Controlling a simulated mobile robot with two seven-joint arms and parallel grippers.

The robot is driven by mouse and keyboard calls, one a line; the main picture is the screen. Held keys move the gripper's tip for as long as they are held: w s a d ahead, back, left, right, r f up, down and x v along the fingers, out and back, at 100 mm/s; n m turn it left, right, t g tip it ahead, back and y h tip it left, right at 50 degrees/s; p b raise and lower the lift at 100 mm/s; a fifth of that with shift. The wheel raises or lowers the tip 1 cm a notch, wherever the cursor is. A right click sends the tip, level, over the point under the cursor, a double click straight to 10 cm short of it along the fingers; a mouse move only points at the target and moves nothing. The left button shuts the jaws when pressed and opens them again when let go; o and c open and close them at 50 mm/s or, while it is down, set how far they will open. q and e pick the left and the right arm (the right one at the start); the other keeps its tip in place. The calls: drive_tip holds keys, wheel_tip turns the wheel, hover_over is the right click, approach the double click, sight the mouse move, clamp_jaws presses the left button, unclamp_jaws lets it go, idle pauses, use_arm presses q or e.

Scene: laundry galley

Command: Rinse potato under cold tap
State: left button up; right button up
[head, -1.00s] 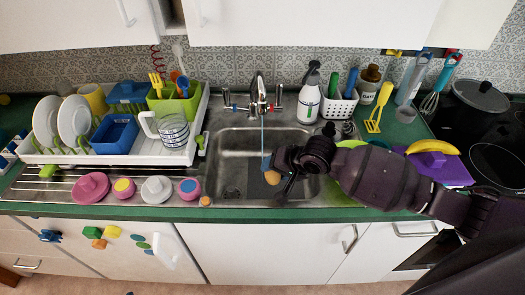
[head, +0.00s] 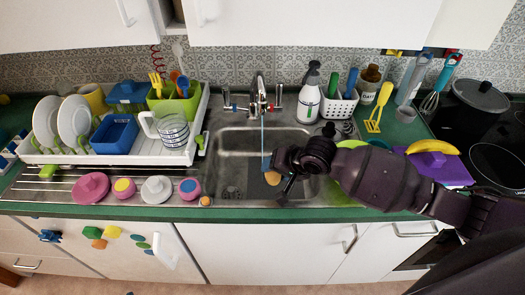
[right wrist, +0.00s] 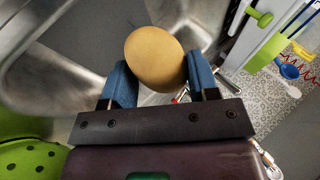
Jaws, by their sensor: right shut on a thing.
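The potato (head: 272,178) is a tan, rounded lump held over the sink basin (head: 232,160). In the right wrist view the potato (right wrist: 155,58) sits between the two blue fingers of my right gripper (right wrist: 160,82), which is shut on it. In the head view my right gripper (head: 273,172) is below the tap (head: 259,98), with my arm coming from the right. A thin blue stream (head: 263,135) runs down from the spout to the gripper and potato; the exact contact is hidden. My left gripper is not in view.
A white dish rack (head: 75,157) with plates and a jug (head: 172,132) stands left of the sink. A soap bottle (head: 309,98) and utensil basket (head: 338,106) stand behind right. Several pink and white items line the front left edge. A green dotted object (right wrist: 30,155) is beside the gripper.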

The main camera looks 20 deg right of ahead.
idle(0.3)
drive_tip(key=s+r, duration=0.4)
drive_tip(key=s, duration=0.1)
drive_tip(key=shift+a, duration=0.15)
idle(0.4)
idle(0.3)
